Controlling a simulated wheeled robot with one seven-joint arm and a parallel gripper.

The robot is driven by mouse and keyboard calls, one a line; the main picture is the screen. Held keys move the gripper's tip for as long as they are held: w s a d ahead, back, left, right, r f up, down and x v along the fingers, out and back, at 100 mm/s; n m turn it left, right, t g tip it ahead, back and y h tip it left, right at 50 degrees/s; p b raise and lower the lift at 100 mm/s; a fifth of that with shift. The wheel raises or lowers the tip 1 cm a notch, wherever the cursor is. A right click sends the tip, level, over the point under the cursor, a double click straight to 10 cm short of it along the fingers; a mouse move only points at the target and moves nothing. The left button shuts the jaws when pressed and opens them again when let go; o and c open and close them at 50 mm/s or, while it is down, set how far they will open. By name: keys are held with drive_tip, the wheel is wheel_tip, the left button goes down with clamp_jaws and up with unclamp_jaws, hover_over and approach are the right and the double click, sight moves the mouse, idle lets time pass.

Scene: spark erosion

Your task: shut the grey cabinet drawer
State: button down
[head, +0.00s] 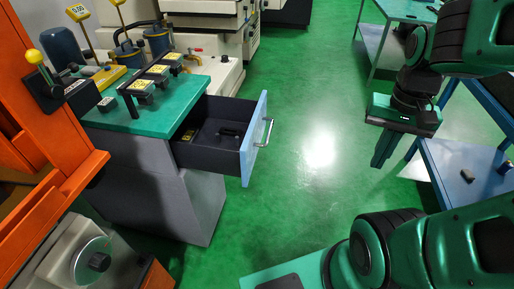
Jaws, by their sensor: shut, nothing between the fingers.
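The grey cabinet (153,176) with a green top (140,117) stands at left of centre in the head view. Its drawer (215,160) is pulled out to the right. The drawer has dark inner walls, a light blue front (254,150) and a silver bar handle (267,132). A small dark object and a yellowish one lie inside it. My gripper (379,165) hangs pointing down at the right, over the floor. Its fingers are together and empty. In the picture it is well to the right of the drawer front, with a clear gap between them.
A blue table (440,181) with small parts stands right of my gripper. A green bench (372,38) is at the back right. An orange frame (50,130) is close at left. Machines (212,70) stand behind the cabinet. Green floor (320,190) is free between drawer and gripper.

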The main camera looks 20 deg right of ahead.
drive_tip(key=w+a+f+m+t+y, duration=0.1)
drive_tip(key=w+a+f+m, duration=0.3)
drive_tip(key=w+a+m, duration=0.55)
drive_tip(key=w+a+f+m+y, duration=0.1)
drive_tip(key=w+a+f+m, duration=0.45)
drive_tip(key=w, duration=0.75)
drive_tip(key=w+a+f+m, duration=0.1)
drive_tip(key=w+a+f, duration=0.2)
drive_tip(key=a+f, duration=0.3)
drive_tip(key=shift+d+x, duration=0.2)
drive_tip(key=shift+x, duration=1)
drive_tip(key=shift+w, duration=0.1)
